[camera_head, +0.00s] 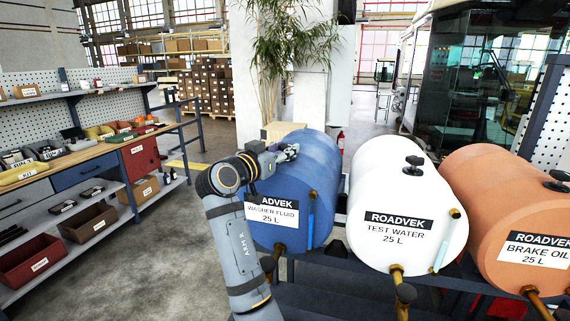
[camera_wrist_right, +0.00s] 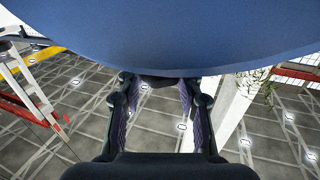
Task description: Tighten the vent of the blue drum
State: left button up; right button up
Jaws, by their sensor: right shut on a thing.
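The blue drum (camera_head: 322,170) lies on its side on a rack, with a label reading washer fluid, 25 L. It also fills the top of the right wrist view (camera_wrist_right: 160,35). My right gripper (camera_head: 288,152) is at the top of the blue drum, its arm passing in front of the drum's left side. In the right wrist view its two fingers (camera_wrist_right: 160,88) stand on either side of a dark piece, the vent (camera_wrist_right: 160,80), at the drum's surface. The gripper is shut on it. The vent is mostly hidden in both views. My left gripper is not in view.
A white drum (camera_head: 385,215) labelled test water and an orange drum (camera_head: 490,205) labelled brake oil lie to the right, each with a black vent knob (camera_head: 413,165) on top. Brass taps (camera_head: 398,280) stick out at the front. A workbench (camera_head: 100,160) with bins stands at left.

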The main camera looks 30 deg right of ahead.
jog(key=m+g, duration=0.1)
jog(key=g, duration=0.1)
jog(key=m+g+h+b, duration=0.1)
jog(key=g, duration=0.1)
jog(key=shift+w+a, duration=0.1)
jog(key=shift+w, duration=0.1)
jog(key=shift+w+r+m+g+h+b, duration=0.15)
jog(key=shift+m+g+h+b, duration=0.2)
jog(key=shift+m+g, duration=1.3)
jog(key=shift+g, duration=0.55)
jog(key=o, duration=1.2)
jog(key=shift+c, duration=0.2)
jog(key=a, duration=1.2)
jog(key=shift+w, duration=0.35)
